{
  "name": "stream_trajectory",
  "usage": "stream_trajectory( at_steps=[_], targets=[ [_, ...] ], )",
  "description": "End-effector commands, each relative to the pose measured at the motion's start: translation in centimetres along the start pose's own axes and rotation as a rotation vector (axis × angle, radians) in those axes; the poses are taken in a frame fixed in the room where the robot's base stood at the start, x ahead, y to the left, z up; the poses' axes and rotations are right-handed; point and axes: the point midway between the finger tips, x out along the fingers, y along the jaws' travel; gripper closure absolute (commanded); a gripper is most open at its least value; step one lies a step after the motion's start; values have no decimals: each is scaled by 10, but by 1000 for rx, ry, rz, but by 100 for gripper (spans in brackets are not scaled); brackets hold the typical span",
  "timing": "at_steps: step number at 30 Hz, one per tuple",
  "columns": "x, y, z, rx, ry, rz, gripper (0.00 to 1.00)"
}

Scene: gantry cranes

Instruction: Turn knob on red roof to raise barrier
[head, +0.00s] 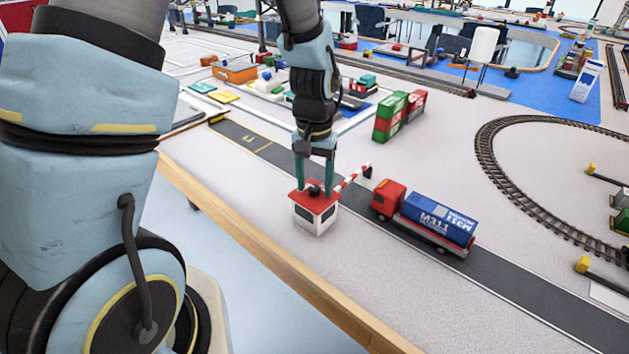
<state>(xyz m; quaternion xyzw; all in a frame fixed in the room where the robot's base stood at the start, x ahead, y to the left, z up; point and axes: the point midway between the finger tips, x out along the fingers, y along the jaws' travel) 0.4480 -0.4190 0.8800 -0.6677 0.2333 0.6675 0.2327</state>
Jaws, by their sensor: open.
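A small white booth (311,219) with a red roof (304,201) stands beside the grey road in the head view. A dark knob (314,190) sits on top of the red roof. A red-and-white striped barrier (352,178) slants up to the right from the booth, with a dark end piece. My gripper (315,187) points down right over the roof. Its two teal fingers are apart, one on each side of the knob in this view. I cannot tell whether they touch it.
A red truck (388,199) with a blue tank (438,220) stands on the road (520,284) just right of the barrier. Stacked green and red containers (398,116) stand behind. A wooden table edge (270,256) runs in front of the booth. Curved track (490,150) lies at right.

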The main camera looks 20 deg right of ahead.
Motion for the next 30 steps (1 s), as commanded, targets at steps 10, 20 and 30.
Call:
stream_trajectory(
  at_steps=[10, 20, 30],
  targets=[
    [0, 0, 0, 0, 0, 0, 69],
    [0, 0, 0, 0, 0, 0, 100],
    [0, 0, 0, 10, 0, 0, 100]
  ],
)
